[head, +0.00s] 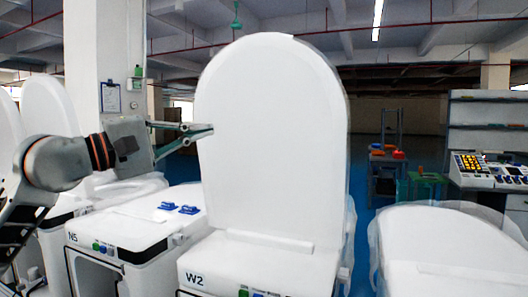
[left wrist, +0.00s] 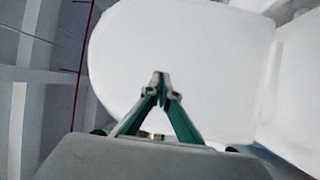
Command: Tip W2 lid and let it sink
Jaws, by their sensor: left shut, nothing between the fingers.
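The W2 toilet lid (head: 270,140) stands upright, tall and white, in the middle of the head view. The W2 base (head: 240,266) is below it, with its label and small coloured buttons at the front. My left gripper (head: 208,131) comes in from the left, shut and empty, its tips at the lid's left edge in the upper half. In the left wrist view the shut fingertips (left wrist: 160,76) show in front of the broad white lid (left wrist: 185,50). Whether the tips touch the lid or sit just behind its edge I cannot tell. My right gripper is not in view.
The N5 unit (head: 135,228) stands left of W2 with blue parts on top. Another white toilet (head: 445,245) with a plastic cover is at the right. A control panel (head: 490,168) and shelving stand at the far right. Blue floor shows behind.

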